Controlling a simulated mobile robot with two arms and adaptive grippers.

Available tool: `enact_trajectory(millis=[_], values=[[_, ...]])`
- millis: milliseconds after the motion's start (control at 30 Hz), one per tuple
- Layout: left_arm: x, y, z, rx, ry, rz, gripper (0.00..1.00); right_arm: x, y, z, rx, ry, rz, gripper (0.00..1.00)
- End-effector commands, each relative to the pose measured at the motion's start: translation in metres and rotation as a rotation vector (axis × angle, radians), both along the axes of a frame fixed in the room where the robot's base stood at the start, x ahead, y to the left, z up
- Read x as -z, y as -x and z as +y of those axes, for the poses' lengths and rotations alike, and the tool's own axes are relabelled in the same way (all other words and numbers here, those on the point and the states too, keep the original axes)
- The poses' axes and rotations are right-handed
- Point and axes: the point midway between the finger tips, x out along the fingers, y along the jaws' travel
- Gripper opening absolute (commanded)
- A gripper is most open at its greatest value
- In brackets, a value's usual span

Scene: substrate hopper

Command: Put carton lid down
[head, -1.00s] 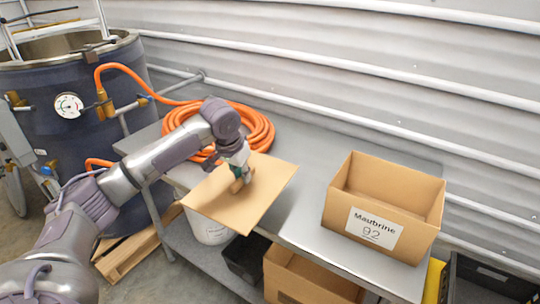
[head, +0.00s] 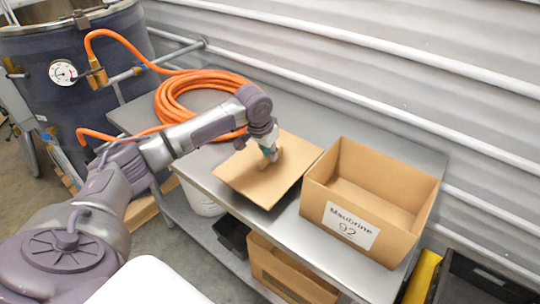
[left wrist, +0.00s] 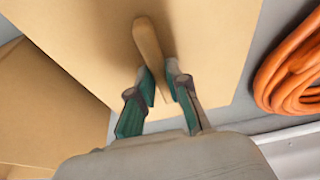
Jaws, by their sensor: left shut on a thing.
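The carton lid (head: 250,180) is a flat tan square with a raised wooden-looking handle (left wrist: 148,45). My left gripper (head: 269,155) is shut on that handle; the left wrist view shows the two green fingertips (left wrist: 160,85) on either side of it. The lid is at the metal table, left of the open carton (head: 372,205) labelled "Maubrine 92". Its front corner reaches the table's front edge. I cannot tell whether it touches the tabletop or hangs just above it. The carton stands upright with its top open. My right gripper is not in view.
A coiled orange hose (head: 190,98) lies on the table behind the lid. A dark tank with a gauge (head: 62,72) stands at the left. The lower shelf holds another carton (head: 285,270), a black bin (head: 233,236) and a white bucket (head: 203,200). Bare table (head: 290,225) shows before the carton.

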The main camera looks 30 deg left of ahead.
Motion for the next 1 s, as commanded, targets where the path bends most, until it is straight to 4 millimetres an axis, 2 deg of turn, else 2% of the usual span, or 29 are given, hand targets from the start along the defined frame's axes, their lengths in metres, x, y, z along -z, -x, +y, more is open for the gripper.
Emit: enact_trajectory(millis=[167,300,400,533,767,800,933,1000], values=[[0.017,0.000,-0.001,0.000,0.001,0.002,0.00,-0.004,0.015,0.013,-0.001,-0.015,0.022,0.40],[0.037,0.000,0.000,-0.001,0.000,0.002,0.00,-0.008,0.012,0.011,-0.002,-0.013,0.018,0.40],[0.045,0.000,-0.001,0.000,0.000,-0.001,0.00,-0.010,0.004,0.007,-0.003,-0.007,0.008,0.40],[0.047,-0.001,0.000,0.000,0.000,-0.003,0.00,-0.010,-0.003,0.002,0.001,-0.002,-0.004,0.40],[0.050,0.000,-0.001,0.000,0.001,-0.001,0.00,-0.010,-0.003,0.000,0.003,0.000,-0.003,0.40],[0.050,0.000,-0.001,0.000,0.001,-0.001,0.19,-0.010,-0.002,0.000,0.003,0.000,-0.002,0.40],[0.050,0.000,-0.001,0.001,0.001,-0.001,0.41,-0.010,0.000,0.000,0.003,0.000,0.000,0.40],[0.050,0.000,-0.001,0.001,0.001,-0.001,0.41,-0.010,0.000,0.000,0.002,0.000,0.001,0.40]])
